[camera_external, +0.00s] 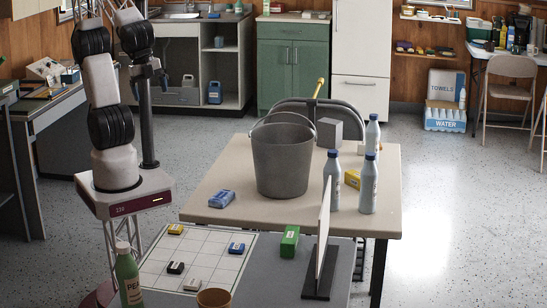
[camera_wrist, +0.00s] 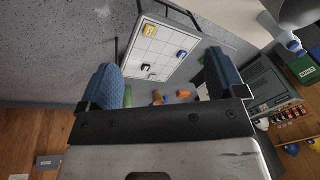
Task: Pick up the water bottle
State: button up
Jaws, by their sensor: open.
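Several pale water bottles with dark blue caps stand upright on the beige table (camera_external: 225,178) in the external view: one right of the bucket (camera_external: 332,182), one at the right front (camera_external: 368,190), and one farther back (camera_external: 372,134). My gripper (camera_wrist: 161,75) shows in the wrist view with its two blue fingers spread wide and nothing between them. I cannot make out its fingers clearly in the external view. A pale bottle with a blue cap (camera_wrist: 293,45) appears at the upper right of the wrist view, well outside the fingers.
A grey bucket (camera_external: 282,165) stands beside the bottles. A grey block (camera_external: 329,132), yellow box (camera_external: 352,179) and blue packet (camera_external: 222,198) are also on the table. In front are a gridded board (camera_external: 205,245), an upright white panel (camera_external: 324,225), a green box (camera_external: 289,241) and a green bottle (camera_external: 128,275).

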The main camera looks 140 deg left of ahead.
jog(key=w+a+f+m+g+y, duration=0.2)
jog(key=w+a+f+m+y, duration=0.15)
jog(key=w+a, duration=0.7)
jog(key=m+y, duration=0.6)
jog(key=m, duration=0.2)
send_near(326, 173)
jog(key=s+d+r, duration=0.5)
jog(key=s+r, duration=0.2)
jog(key=s, duration=0.1)
jog(key=w+a+f+m, duration=0.1)
jog(key=w+a+f, duration=0.1)
jog(key=a+f, duration=0.1)
jog(key=w+a+f+m+y, duration=0.1)
jog(key=w+a+f+m, duration=0.1)
jog(key=w+f, duration=0.1)
jog(key=w+a+f+m+y, duration=0.1)
jog(key=w+a+f+m, duration=0.1)
jog(key=a+f, duration=0.1)
jog(key=shift+w+a+f, duration=0.25)
jog(key=shift+a+f, duration=0.1)
jog(key=shift+f, duration=0.4)
jog(key=shift+w+a+f+y, duration=0.1)
jog(key=shift+f+y, duration=0.05)
jog(key=shift+y, duration=0.1)
jog(key=shift+x, duration=1.25)
